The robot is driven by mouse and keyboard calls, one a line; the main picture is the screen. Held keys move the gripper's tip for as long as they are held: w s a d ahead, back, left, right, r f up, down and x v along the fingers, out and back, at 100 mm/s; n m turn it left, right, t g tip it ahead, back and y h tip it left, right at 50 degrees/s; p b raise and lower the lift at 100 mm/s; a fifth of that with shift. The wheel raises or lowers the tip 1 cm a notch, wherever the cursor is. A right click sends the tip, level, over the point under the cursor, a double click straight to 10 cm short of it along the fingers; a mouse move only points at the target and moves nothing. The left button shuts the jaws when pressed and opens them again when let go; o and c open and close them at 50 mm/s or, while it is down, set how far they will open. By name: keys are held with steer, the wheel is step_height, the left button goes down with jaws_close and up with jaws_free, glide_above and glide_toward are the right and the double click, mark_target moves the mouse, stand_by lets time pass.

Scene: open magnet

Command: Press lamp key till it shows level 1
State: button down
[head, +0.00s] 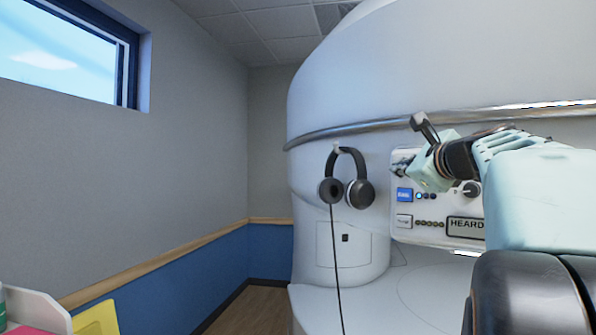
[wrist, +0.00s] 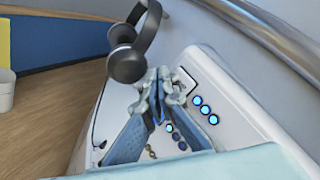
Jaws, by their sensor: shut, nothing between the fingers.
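A pale control panel (head: 440,208) is fixed to the magnet's white housing. A lit blue key (head: 404,195) has a row of round lights (head: 426,196) beside it; its first light looks lit. A white key (head: 404,221) sits below it. In the wrist view an upper key (wrist: 186,78) shows partly, with three lit blue lights (wrist: 205,110) beside it. Which key is the lamp key I cannot read. My gripper (head: 402,165) is shut and empty at the panel's upper left; it also shows in the wrist view (wrist: 160,84). Whether it touches a key I cannot tell.
Black headphones (head: 346,180) hang just left of the panel, with a cable hanging down. A dark knob (head: 471,188) and a "HEARD" label (head: 466,227) are on the panel. A metal rail (head: 370,126) runs above.

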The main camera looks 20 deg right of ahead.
steer(key=s+a, duration=0.2)
steer(key=a, duration=0.1)
steer(key=shift+s+a+r+b, duration=0.1)
steer(key=shift+a+b, duration=0.1)
steer(key=shift+b, duration=0.1)
stand_by(0.5)
stand_by(1.3)
